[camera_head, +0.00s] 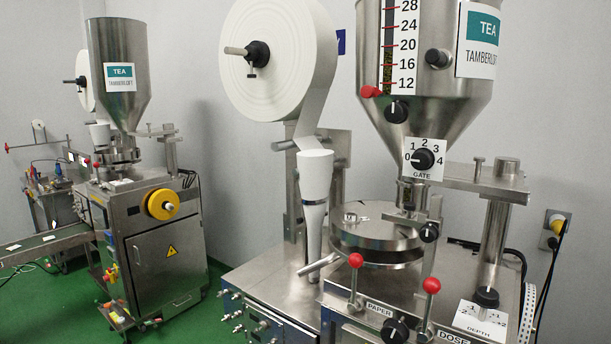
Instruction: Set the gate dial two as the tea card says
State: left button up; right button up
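The gate dial (423,159) is a black knob on a white plate marked 0 to 4 and "GATE". It sits on the lower cone of the near steel hopper (425,110). Its pointer seems to face left towards 0, but it is small. A tea card (481,42) on this hopper reads "TEA TAMBERLOFT". The far machine's hopper carries a similar tea card (120,77). No gate setting is readable on either card. Neither of my grippers is in view.
A level scale (403,50) with a red pointer stands above the gate dial. Red-knobbed levers (356,261), a depth dial (486,297) and a paper dial (394,330) lie below. A steel post (495,235) and paper roll (275,60) flank the hopper. Green floor separates the machines.

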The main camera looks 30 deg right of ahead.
aim_at(423, 158)
jog(key=z, duration=1.6)
